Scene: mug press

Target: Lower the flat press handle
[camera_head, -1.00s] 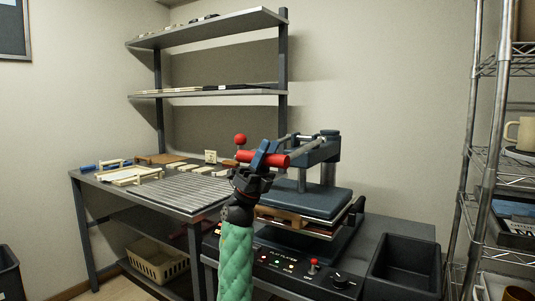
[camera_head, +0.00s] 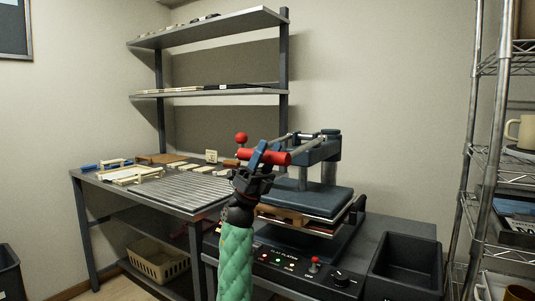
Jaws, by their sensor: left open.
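The flat press (camera_head: 318,200) stands on the bench to the right of centre, with a blue-grey upper plate above a dark base. Its red handle (camera_head: 278,158) sits high at the end of grey lever bars (camera_head: 300,141). My left gripper (camera_head: 260,158) is at the handle, its blue fingers across the left part of the red grip. Its jaws are open; whether they touch the grip I cannot tell. My green-sleeved left arm comes up from below. My right gripper is not in view.
A control panel (camera_head: 290,265) with knobs lies in front of the press. A dark bin (camera_head: 405,268) stands to the right, beside a wire rack (camera_head: 482,150) with mugs. A slatted table (camera_head: 180,192) with wooden frames is at left. A red ball knob (camera_head: 241,138) stands behind the gripper.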

